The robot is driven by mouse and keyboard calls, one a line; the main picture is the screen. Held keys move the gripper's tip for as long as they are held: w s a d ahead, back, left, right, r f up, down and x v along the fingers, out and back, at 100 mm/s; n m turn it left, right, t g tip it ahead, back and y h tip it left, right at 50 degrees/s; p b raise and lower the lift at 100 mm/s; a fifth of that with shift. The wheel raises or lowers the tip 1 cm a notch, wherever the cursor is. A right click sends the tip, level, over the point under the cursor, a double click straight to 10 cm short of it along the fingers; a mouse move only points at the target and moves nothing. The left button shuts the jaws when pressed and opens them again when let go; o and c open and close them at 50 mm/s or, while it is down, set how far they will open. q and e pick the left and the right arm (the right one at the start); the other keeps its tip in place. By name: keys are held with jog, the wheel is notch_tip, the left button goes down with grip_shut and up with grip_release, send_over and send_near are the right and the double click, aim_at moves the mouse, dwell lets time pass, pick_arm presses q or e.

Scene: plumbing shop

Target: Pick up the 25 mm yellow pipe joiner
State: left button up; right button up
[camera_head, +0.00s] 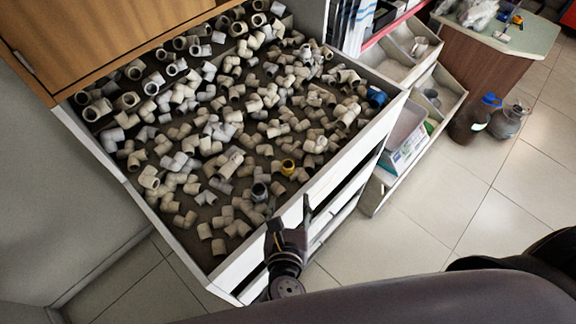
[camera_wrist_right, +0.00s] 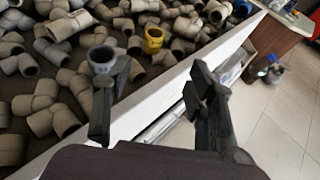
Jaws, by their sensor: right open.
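The yellow pipe joiner (camera_head: 288,167) lies among grey and beige fittings in the open drawer, near its front wall. In the right wrist view the yellow joiner (camera_wrist_right: 153,40) is beyond the fingers, above the middle, with its round opening showing. My right gripper (camera_head: 287,212) is at the drawer's front edge, short of the joiner and not touching it. In the right wrist view the two fingers of my right gripper (camera_wrist_right: 150,95) are wide apart with nothing held between them. The drawer's front wall crosses between them. My left gripper is not in view.
The drawer (camera_head: 317,184) is full of loose fittings. A dark-rimmed grey fitting (camera_head: 260,192) lies left of the yellow joiner, and a blue fitting (camera_head: 376,97) is in the right corner. Shelf bins (camera_head: 440,95) stand to the right. Tiled floor (camera_head: 425,205) is clear in front.

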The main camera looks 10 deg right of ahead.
aim_at(288, 161)
jog(key=x, duration=0.4)
jog(key=shift+w+a, duration=0.2)
jog(key=shift+w, duration=0.05)
jog(key=b+x, duration=0.2)
jog(key=x, duration=0.1)
jog(key=shift+f, duration=0.25)
jog(key=shift+w+d+f+b, duration=0.1)
jog(key=shift+w+d+b, duration=0.15)
jog(key=shift+w, duration=0.3)
jog(key=b+x, duration=0.2)
jog(key=x, duration=0.1)
jog(key=a+b+x, duration=0.1)
jog(key=b, duration=0.1)
jog(key=shift+w+d, duration=0.1)
jog(key=shift+w, duration=0.2)
jog(key=shift+w+d+f, duration=0.1)
jog(key=shift+w, duration=0.35)
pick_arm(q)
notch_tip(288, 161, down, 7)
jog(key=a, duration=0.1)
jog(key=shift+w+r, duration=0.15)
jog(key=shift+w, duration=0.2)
pick_arm(e)
jog(key=shift+s, duration=0.1)
jog(key=shift+c, duration=0.5)
jog(key=c, duration=0.8)
